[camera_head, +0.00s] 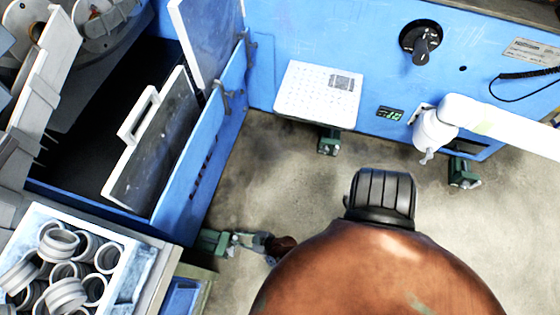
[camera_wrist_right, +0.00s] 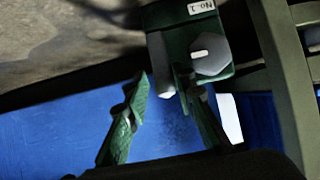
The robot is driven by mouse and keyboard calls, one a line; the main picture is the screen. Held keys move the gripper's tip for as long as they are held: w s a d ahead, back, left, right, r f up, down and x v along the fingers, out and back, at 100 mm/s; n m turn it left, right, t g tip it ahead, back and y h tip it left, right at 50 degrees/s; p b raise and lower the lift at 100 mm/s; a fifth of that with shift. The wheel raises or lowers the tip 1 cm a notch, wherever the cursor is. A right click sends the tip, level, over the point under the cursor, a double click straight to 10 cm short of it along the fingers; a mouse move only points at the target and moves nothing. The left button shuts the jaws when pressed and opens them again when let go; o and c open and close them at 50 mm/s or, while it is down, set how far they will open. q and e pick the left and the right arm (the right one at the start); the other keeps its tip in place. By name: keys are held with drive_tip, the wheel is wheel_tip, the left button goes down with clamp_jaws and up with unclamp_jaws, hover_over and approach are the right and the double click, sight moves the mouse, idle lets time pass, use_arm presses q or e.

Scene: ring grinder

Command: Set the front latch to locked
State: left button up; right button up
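A round black knob (camera_head: 421,42) with a stub handle sits on the blue front panel. My right gripper (camera_head: 427,157) hangs from the white arm coming in from the right, well below the knob and close to the panel's lower edge. The knob is not in that view. My left gripper is not in view.
A green foot labelled No.2 (camera_wrist_right: 205,52) with a hex nut is near the fingers. A white sloped plate (camera_head: 318,92) juts from the panel. An open door (camera_head: 206,140) and a bin of rings (camera_head: 125,245) are at left.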

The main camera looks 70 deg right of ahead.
use_arm(q)
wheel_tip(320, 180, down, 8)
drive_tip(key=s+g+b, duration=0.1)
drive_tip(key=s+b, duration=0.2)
drive_tip(key=b, duration=0.4)
use_arm(e)
drive_tip(key=s+a+r+n+g+y+p, duration=0.1)
drive_tip(key=s+a+r+y+p, duration=0.1)
drive_tip(key=s+a+r+p, duration=0.25)
drive_tip(key=s+a+r+n+g+y+p, duration=0.1)
drive_tip(key=s+a+r+g+y+p, duration=0.15)
drive_tip(key=s+r, duration=0.4)
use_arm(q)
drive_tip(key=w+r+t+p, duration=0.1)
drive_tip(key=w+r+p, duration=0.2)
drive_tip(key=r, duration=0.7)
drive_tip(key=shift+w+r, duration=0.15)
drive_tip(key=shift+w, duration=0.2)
use_arm(e)
drive_tip(key=s+d+r+g+h, duration=0.1)
drive_tip(key=s+d+r+g, duration=0.1)
drive_tip(key=s, duration=0.5)
drive_tip(key=s+d+r+g, duration=0.3)
drive_tip(key=s+d+r, duration=0.2)
drive_tip(key=s+r, duration=0.1)
drive_tip(key=shift+s+r+h, duration=0.15)
drive_tip(key=shift+s+h, duration=0.2)
drive_tip(key=shift+d, duration=0.1)
drive_tip(key=shift+c, duration=0.3)
